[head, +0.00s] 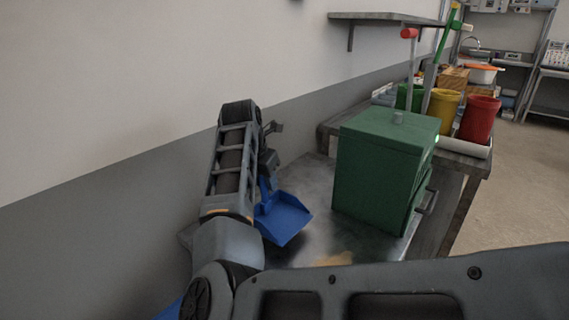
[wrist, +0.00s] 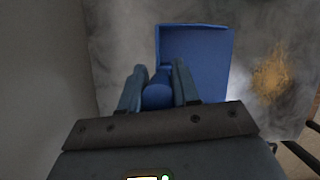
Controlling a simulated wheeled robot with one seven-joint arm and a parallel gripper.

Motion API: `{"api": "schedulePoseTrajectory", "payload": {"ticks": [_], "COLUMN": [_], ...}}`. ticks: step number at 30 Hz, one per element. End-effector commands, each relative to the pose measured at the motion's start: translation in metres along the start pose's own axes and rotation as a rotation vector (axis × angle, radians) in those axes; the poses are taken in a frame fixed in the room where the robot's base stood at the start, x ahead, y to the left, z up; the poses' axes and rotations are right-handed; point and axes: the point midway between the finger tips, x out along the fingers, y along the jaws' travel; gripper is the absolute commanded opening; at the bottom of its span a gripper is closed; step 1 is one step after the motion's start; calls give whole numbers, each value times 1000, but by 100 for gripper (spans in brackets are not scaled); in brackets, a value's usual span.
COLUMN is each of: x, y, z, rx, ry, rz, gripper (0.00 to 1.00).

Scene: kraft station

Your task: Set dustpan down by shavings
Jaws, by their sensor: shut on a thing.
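The blue dustpan (head: 284,218) is at the left part of the metal tabletop in the head view, just right of my arm. In the wrist view the dustpan (wrist: 195,50) lies ahead of my gripper (wrist: 158,82), whose two fingers are shut on its round blue handle. My gripper (head: 267,178) is partly hidden by my arm in the head view. I cannot tell whether the pan touches the table. The shavings (wrist: 274,73) are a tan patch on the table to the right of the pan in the wrist view. They also show in the head view (head: 333,259), nearer than the pan.
A green box (head: 385,165) with a drawer handle stands right of the dustpan on the table (head: 345,242). Green, yellow (head: 443,108) and red (head: 480,120) bins stand behind it. A wall closes off the left side. Bare tabletop lies around the shavings.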

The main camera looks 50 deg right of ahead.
Motion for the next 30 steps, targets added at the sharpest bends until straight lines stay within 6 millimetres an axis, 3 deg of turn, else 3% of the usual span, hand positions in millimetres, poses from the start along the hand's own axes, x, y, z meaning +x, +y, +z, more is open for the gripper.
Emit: {"api": "schedulePoseTrajectory", "payload": {"ticks": [19,30], "x": [30,32], "y": [2,2], "z": [-17,-18], "rx": [-4,-4], "ry": [1,1], "rz": [0,0], "gripper": [0,0]}}
